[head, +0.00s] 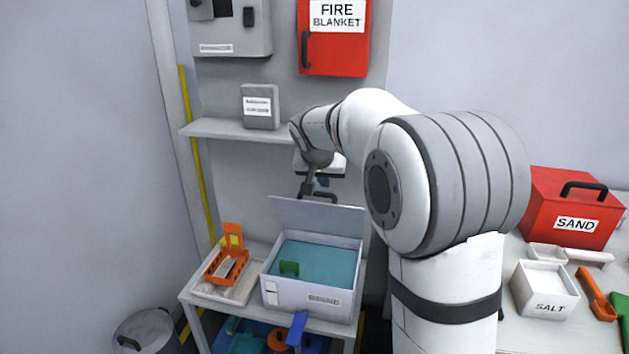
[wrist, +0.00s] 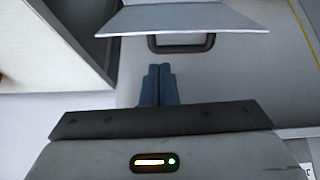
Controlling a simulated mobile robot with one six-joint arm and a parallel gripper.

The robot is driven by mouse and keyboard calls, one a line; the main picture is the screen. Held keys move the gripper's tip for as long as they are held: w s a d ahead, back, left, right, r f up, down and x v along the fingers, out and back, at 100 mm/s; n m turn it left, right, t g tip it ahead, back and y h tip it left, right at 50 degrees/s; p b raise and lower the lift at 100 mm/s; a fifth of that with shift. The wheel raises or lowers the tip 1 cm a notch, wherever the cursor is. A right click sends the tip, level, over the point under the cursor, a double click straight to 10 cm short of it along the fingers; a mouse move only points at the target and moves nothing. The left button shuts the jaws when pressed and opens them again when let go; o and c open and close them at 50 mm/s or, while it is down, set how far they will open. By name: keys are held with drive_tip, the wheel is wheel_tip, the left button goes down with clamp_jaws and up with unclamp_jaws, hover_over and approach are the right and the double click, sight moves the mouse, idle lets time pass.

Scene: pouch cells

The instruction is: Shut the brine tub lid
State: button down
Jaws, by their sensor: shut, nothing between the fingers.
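The brine tub (head: 315,298) is a white box of teal liquid on a low stand, with a green item in it. Its lid (head: 315,217) stands open, tilted up at the back edge. A dark handle (head: 318,196) shows just over the lid's top edge. My gripper (head: 322,181) is above the lid's top edge in the head view, partly hidden by my arm. In the wrist view its blue fingers (wrist: 158,70) are together and empty. The pale lid panel (wrist: 190,17) and dark handle (wrist: 182,43) lie ahead of the fingertips, with a gap between.
An orange rack (head: 226,264) stands in a tray left of the tub. A wall shelf (head: 240,130) carrying a grey box (head: 260,107) is left of my gripper. A blue piece (head: 298,328) sticks out at the stand's front. The red sand box (head: 575,205) is far right.

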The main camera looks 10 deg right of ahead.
drive_tip(key=w, duration=0.4)
hover_over(320, 212)
drive_tip(key=w+d, duration=0.1)
drive_tip(key=w, duration=0.1)
wheel_tip(320, 212, down, 7)
drive_tip(key=shift+w+m+t+b, duration=0.2)
drive_tip(key=shift+m+t+b, duration=0.1)
drive_tip(key=shift+t+b, duration=0.1)
